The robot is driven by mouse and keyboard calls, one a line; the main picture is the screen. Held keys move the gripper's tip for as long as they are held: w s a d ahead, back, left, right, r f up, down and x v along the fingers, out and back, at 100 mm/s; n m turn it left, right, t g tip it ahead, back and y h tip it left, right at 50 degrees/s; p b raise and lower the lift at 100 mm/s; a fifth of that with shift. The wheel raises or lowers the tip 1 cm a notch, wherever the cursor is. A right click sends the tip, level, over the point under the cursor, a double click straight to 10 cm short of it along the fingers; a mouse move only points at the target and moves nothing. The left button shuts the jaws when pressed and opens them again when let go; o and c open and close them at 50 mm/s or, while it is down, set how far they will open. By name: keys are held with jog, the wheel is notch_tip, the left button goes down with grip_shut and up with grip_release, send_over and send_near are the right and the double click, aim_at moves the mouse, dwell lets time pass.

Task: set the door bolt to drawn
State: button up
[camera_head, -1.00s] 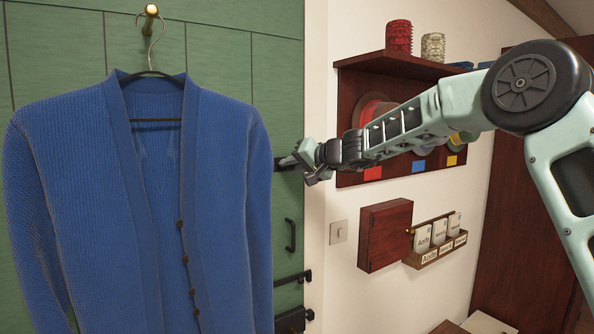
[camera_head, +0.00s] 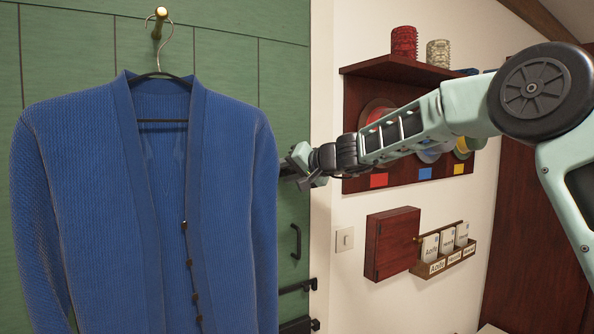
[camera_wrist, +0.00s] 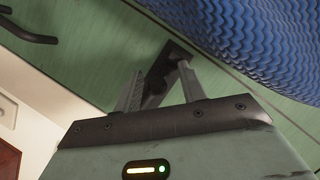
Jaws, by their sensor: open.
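The door bolt (camera_wrist: 178,52) is a dark metal piece on the green door (camera_head: 215,60). In the wrist view it lies at and between my fingertips, and its lower part is partly hidden by them. My gripper (camera_wrist: 158,75) is open, with one finger on each side of a dark part of the bolt; I cannot tell whether they touch it. In the head view my gripper (camera_head: 292,163) is at the door's right edge, beside the cardigan sleeve. There the bolt is mostly hidden by the gripper and the sleeve, so its setting cannot be told.
A blue cardigan (camera_head: 90,190) hangs from a brass peg (camera_head: 160,20) and covers much of the door, close to my gripper. Below are a dark handle (camera_head: 296,242) and dark fittings (camera_head: 298,286). Right are a light switch (camera_head: 344,239), wooden cabinet (camera_head: 392,245) and shelf (camera_head: 400,66).

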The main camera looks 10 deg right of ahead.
jog(key=b+v, duration=0.7)
jog(key=v, duration=1)
jog(key=shift+d, duration=0.2)
jog(key=shift+s+f, duration=0.1)
jog(key=shift+s, duration=0.05)
jog(key=s+a+f+n+g+h, duration=0.15)
jog(key=s+a+f+g, duration=0.25)
jog(key=s+a+f, duration=0.5)
jog(key=s+a+f+n+g, duration=0.35)
jog(key=s+a+f, duration=0.3)
jog(key=f, duration=0.55)
jog(key=s+d+f+n+g+h, duration=0.2)
jog(key=s+f+h, duration=0.1)
jog(key=s+f, duration=0.5)
jog(key=s+d+f+n+g+h, duration=0.2)
jog(key=s+f, duration=0.5)
jog(key=s, duration=0.8)
jog(key=shift+s+d+f+n+g+h+b, duration=0.25)
jog(key=shift+f+n+g+h+b, duration=0.1)
jog(key=shift+n+h, duration=0.3)
